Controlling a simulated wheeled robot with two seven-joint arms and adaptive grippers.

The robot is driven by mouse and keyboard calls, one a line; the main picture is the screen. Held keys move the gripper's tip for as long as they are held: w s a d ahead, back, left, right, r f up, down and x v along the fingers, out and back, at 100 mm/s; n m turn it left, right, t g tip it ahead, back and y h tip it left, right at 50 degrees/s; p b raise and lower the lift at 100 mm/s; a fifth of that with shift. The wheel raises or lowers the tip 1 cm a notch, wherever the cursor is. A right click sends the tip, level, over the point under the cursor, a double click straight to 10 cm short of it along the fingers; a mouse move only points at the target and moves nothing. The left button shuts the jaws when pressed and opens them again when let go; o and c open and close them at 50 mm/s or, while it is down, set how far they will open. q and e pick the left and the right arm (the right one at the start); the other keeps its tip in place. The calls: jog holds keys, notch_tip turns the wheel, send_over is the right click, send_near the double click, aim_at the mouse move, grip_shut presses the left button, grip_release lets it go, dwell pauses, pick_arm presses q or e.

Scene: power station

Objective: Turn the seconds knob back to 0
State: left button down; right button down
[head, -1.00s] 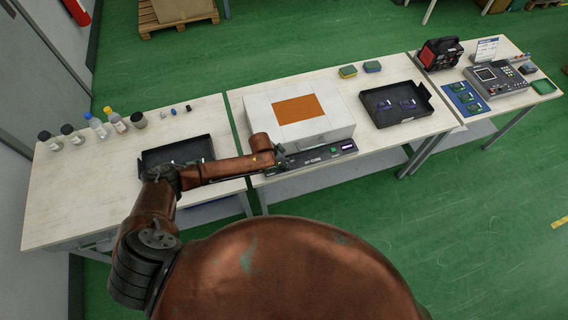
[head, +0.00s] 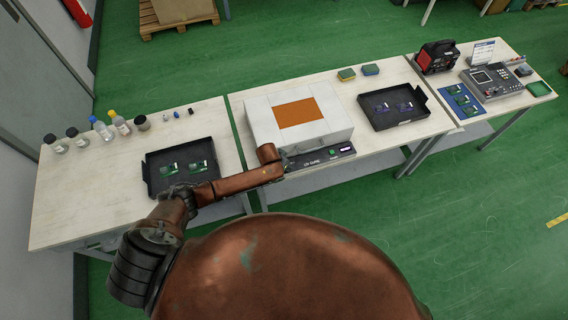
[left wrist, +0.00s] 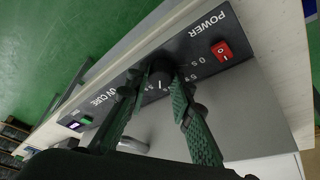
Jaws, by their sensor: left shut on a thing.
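The UV cure box (head: 262,123) has a white body, an orange window on top and a dark front panel (head: 322,158). In the left wrist view the round black knob (left wrist: 160,78) sits on that panel beside a printed scale, with a short white pointer mark on it. My left gripper (left wrist: 163,82) has its two green-grey fingers on either side of the knob and is shut on it. In the head view my left gripper (head: 284,161) is at the left end of the panel, and the knob is hidden there. My right gripper is not in view.
A red power switch (left wrist: 223,50) is close to the knob, and a green button (left wrist: 87,120) and a lit display (left wrist: 75,126) are farther along the panel. A black tray with green boards (head: 150,176) is left of the box; another black tray (head: 415,119) is right of it.

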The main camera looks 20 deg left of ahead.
pick_arm(q)
jog(key=n+p, duration=0.1)
jog(key=n+y, duration=0.1)
jog(key=shift+s+d+n+p, duration=0.15)
jog(key=shift+d+n+p, duration=0.05)
jog(key=shift+n+p, duration=0.2)
jog(key=shift+n+y+p, duration=0.3)
jog(key=shift+n+y, duration=0.1)
jog(key=shift+n, duration=0.5)
jog(key=shift+d+n+y, duration=0.1)
jog(key=shift+n+y, duration=0.3)
jog(key=shift+n, duration=0.5)
jog(key=n+y, duration=0.1)
jog(key=n, duration=0.1)
jog(key=shift+f+n, duration=0.1)
jog(key=shift+n, duration=0.2)
jog(key=shift+n+g+y+b, duration=0.4)
jog(key=shift+n+y, duration=0.1)
jog(key=shift+n, duration=0.9)
jog(key=c, duration=1.7)
grip_release()
